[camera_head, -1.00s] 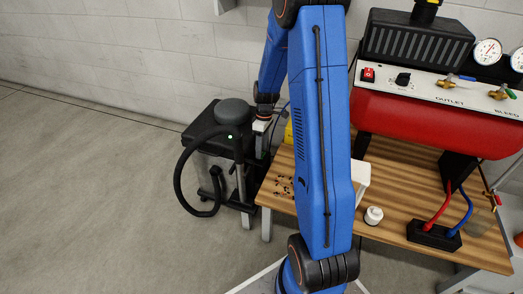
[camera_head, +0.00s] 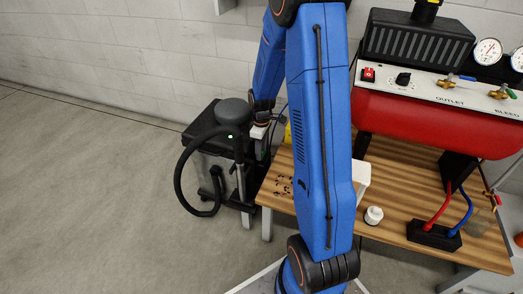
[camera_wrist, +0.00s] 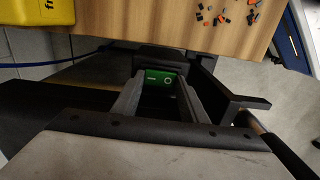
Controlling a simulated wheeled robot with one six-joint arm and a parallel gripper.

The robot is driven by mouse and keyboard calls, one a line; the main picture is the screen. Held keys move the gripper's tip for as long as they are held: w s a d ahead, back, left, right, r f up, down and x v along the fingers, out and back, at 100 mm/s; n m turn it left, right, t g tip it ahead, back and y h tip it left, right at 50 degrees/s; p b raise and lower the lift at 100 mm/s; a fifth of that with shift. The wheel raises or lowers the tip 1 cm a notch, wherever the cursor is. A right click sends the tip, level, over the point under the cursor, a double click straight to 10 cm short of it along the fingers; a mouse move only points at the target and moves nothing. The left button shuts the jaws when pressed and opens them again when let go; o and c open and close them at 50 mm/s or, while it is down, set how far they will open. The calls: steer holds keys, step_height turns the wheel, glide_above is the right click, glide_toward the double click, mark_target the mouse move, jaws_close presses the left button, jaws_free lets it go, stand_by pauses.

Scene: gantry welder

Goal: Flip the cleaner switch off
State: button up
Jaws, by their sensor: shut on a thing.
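The cleaner (camera_head: 202,148) is a dark machine with a round grey top and a thick black hose, on the floor left of the bench. The green cleaner switch (camera_wrist: 160,77), with a pale line and circle mark, lies between my fingertips in the wrist view. My gripper (camera_wrist: 160,84) is shut on it. In the head view, my gripper (camera_head: 259,131) is at the cleaner's right side, and its fingertips are too small to make out. How far the switch is tilted cannot be told.
The wooden bench (camera_head: 391,229) stands close on the right, with small loose bits on its near left corner. A yellow case (camera_wrist: 36,11) sits on it. A red tank (camera_head: 437,122) with gauges stands behind. Floor on the left is clear.

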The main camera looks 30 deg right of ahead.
steer(key=shift+s+a+t+h, duration=0.2)
steer(key=shift+t+h, duration=0.5)
steer(key=shift+h, duration=0.2)
steer(key=o, duration=0.8)
steer(key=shift+c, duration=0.2)
step_height(320, 180, up, 17)
steer(key=s+a, duration=0.2)
steer(key=shift+a, duration=0.3)
